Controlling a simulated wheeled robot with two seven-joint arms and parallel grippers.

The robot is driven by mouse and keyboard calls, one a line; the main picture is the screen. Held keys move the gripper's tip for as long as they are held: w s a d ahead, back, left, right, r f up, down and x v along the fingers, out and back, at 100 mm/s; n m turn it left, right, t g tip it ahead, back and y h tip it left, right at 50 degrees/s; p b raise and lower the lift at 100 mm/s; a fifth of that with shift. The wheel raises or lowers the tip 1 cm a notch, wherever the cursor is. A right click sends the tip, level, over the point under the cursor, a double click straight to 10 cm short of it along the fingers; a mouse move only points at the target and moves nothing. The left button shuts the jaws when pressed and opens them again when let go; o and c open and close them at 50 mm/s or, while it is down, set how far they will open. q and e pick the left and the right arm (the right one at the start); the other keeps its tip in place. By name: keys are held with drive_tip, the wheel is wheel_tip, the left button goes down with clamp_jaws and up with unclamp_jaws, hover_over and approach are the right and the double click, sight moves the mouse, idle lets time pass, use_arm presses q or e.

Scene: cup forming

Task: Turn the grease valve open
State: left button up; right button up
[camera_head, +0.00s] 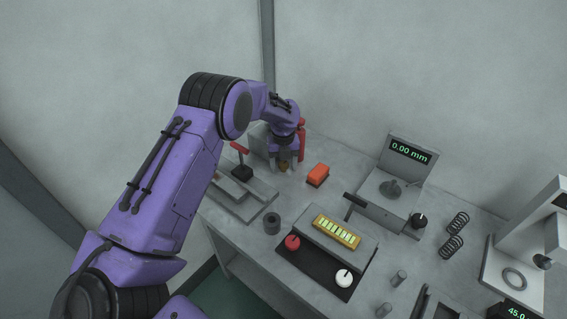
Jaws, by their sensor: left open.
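My left gripper (284,160) points down at the back left of the grey table, its jaws open. A small brass-coloured part (284,166) shows at its fingertips; I cannot tell whether they touch it. This part may belong to the grease valve, but the gripper and wrist hide most of that spot. A red upright part (302,128) stands just right of and behind the wrist. A grey block (259,140) stands to the left of the gripper. My right gripper is not in view.
A red-handled fixture (239,147) stands left of the gripper, and an orange block (318,174) lies to its right.

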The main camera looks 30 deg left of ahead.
use_arm(q)
drive_tip(key=c, duration=1.1)
drive_tip(key=shift+o, duration=0.2)
drive_tip(key=n+p, duration=0.1)
drive_tip(key=n, duration=0.2)
drive_tip(key=shift+w+r, duration=0.1)
drive_tip(key=shift+r, duration=0.05)
drive_tip(key=n+p, duration=0.2)
drive_tip(key=n, duration=0.3)
drive_tip(key=shift+n, duration=0.3)
drive_tip(key=n, duration=0.4)
drive_tip(key=shift+p, duration=0.35)
drive_tip(key=n, duration=0.5)
drive_tip(key=shift+p, duration=0.35)
drive_tip(key=shift+w, duration=0.1)
